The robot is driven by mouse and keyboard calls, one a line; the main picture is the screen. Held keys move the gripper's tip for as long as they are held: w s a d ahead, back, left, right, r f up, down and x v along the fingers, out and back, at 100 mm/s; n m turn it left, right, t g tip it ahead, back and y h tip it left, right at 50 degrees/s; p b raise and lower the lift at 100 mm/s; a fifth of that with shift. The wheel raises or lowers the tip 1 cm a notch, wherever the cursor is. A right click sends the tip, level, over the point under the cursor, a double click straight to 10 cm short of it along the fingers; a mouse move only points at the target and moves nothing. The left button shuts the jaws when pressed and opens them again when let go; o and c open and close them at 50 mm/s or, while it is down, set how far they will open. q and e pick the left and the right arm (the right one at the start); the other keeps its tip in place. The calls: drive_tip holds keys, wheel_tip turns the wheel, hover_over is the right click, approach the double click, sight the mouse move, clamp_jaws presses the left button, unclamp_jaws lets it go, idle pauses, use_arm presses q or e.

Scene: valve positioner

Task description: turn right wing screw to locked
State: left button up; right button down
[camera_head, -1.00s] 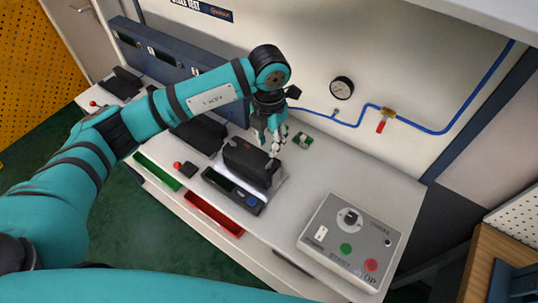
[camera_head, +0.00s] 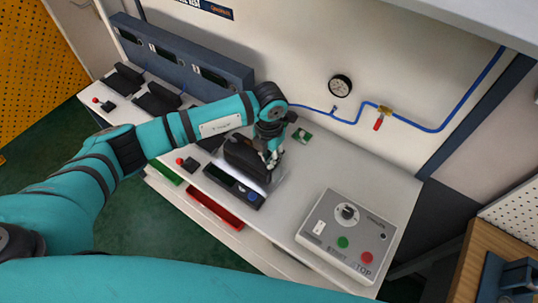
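The valve positioner appears to be the dark box (camera_head: 243,156) on a pale plate on the bench. My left gripper (camera_head: 271,160) reaches down over the box's right end, at or very near its surface. The fingers are small and partly merge with the box, so I cannot tell whether they are open or shut. I cannot make out the right wing screw; the gripper may cover it. My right gripper is not in view.
A grey control box (camera_head: 347,235) with a knob and green and red buttons stands at the right of the bench. A display unit (camera_head: 234,186) lies in front of the positioner. Red (camera_head: 215,208) and green trays sit along the front edge. A small green board (camera_head: 301,136) lies behind.

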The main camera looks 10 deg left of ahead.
use_arm(q)
clamp_jaws()
drive_tip(key=shift+f+m+b, duration=0.15)
drive_tip(key=shift+m+b, duration=0.35)
drive_tip(key=shift+b, duration=0.45)
drive_tip(key=m+b, duration=1.3)
drive_tip(key=b, duration=0.6)
drive_tip(key=shift+m, duration=0.4)
drive_tip(key=shift+r+m+b, duration=0.2)
drive_tip(key=shift+m+b, duration=1.4)
drive_tip(key=shift+b, duration=0.05)
drive_tip(key=shift+o, duration=2.3)
unclamp_jaws()
wheel_tip(320, 180, up, 12)
